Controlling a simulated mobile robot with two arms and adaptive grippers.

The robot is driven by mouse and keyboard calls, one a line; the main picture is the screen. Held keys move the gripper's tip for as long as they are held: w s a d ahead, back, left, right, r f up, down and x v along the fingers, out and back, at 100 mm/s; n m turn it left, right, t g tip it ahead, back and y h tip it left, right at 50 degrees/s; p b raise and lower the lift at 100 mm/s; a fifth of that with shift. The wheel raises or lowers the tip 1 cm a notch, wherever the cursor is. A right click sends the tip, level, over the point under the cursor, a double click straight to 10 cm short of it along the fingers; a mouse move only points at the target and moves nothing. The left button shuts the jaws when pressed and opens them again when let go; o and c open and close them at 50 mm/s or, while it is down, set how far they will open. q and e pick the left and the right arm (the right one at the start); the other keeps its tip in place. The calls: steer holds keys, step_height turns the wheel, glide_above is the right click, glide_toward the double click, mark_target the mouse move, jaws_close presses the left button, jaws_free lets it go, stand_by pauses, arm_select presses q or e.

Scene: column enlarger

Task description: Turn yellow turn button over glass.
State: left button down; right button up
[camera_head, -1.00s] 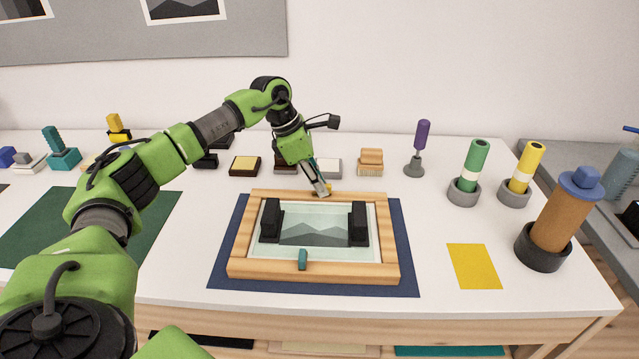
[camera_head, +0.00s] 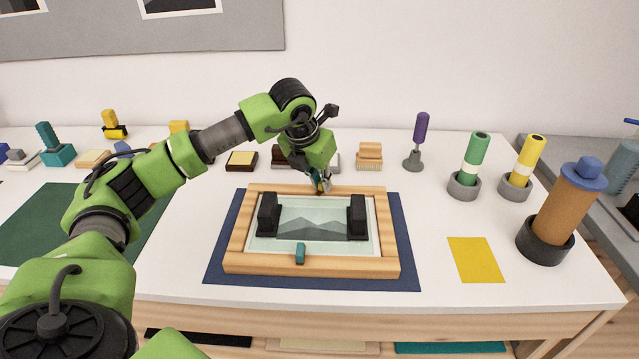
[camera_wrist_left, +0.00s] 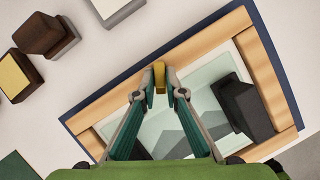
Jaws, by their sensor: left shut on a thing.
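The yellow turn button (camera_wrist_left: 160,77) sits on the far rail of the wooden frame (camera_head: 312,266). In the left wrist view it stands between the fingertips of my left gripper (camera_wrist_left: 162,88), which is shut on it. In the head view the left gripper (camera_head: 322,187) is at the middle of the far rail and mostly hides the button. The glass (camera_head: 366,247) lies inside the frame over a grey mountain picture (camera_head: 312,223). A teal turn button (camera_head: 300,253) is on the near rail. My right gripper does not show.
Two black blocks (camera_head: 268,214) (camera_head: 357,217) stand on the glass at left and right. A dark blue mat (camera_head: 409,270) lies under the frame. The table right of the mat is mostly clear around a yellow sheet (camera_head: 475,260).

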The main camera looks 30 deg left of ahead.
arm_select(q)
steer(key=n, duration=0.2)
steer(key=n+y+b, duration=0.1)
steer(key=n+y, duration=0.1)
steer(key=n, duration=0.1)
steer(key=shift+w+d+n+g+b, duration=0.2)
steer(key=shift+d+n+g+b, duration=0.1)
steer(key=shift+d, duration=0.1)
steer(key=shift+r, duration=0.1)
steer(key=c, duration=2.1)
jaws_free()
steer(key=v, duration=1.2)
steer(key=shift+d, duration=0.15)
steer(key=shift+w, duration=0.1)
